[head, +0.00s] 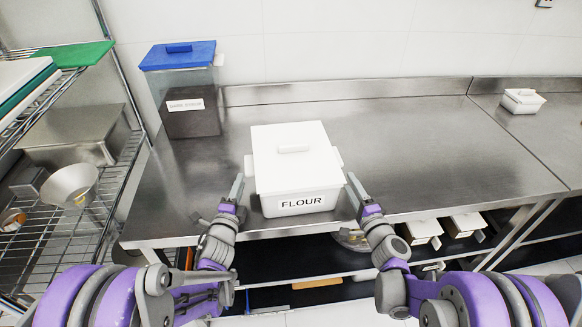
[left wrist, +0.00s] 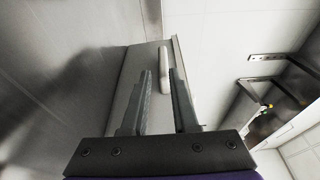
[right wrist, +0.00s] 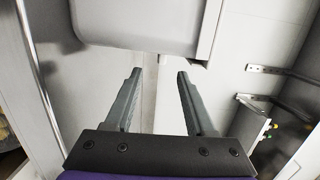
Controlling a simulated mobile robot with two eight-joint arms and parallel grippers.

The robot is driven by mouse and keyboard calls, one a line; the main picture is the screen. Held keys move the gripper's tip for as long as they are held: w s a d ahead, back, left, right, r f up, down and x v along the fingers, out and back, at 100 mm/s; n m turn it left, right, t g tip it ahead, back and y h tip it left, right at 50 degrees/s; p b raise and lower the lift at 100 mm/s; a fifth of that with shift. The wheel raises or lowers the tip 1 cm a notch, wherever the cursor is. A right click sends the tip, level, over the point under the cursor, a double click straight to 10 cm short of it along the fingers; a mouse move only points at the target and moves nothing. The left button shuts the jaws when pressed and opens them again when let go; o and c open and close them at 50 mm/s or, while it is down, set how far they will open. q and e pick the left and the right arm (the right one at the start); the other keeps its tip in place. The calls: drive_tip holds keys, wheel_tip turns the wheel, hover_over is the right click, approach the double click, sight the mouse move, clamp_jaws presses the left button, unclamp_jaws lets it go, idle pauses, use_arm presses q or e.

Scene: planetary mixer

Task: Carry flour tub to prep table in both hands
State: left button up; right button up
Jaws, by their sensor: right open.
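The white flour tub (head: 297,178), with a lid and a FLOUR label, stands upright on the steel table near its front edge. My left gripper (head: 238,188) is at the tub's left side. In the left wrist view the tub's pale side handle (left wrist: 164,72) shows between the fingertips of my left gripper (left wrist: 160,82); I cannot tell whether they press on it. My right gripper (head: 355,192) is at the tub's right side, open and empty. In the right wrist view the tub (right wrist: 140,22) lies beyond the open fingers of my right gripper (right wrist: 159,75).
A blue-lidded dark-filled bin (head: 188,90) stands behind left on the steel table (head: 420,140). A small white container (head: 522,101) sits far right. A wire rack (head: 60,225) with a metal bowl (head: 72,185) stands left. The tabletop right of the tub is clear.

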sight(252, 156)
use_arm(q)
drive_tip(key=shift+s+d+r, duration=0.35)
drive_tip(key=shift+s+d, duration=0.05)
drive_tip(key=shift+s, duration=0.2)
use_arm(e)
drive_tip(key=shift+s+d+r, duration=0.2)
drive_tip(key=shift+s+d, duration=0.2)
drive_tip(key=shift+s, duration=0.2)
use_arm(q)
drive_tip(key=w, duration=1.1)
drive_tip(key=shift+d+f, duration=0.1)
drive_tip(key=shift+d, duration=0.3)
use_arm(e)
drive_tip(key=x, duration=1.1)
drive_tip(key=shift+a, duration=0.1)
use_arm(q)
drive_tip(key=c, duration=0.4)
use_arm(e)
drive_tip(key=c, duration=0.4)
use_arm(q)
clamp_jaws()
use_arm(e)
clamp_jaws()
drive_tip(key=shift+w, duration=0.1)
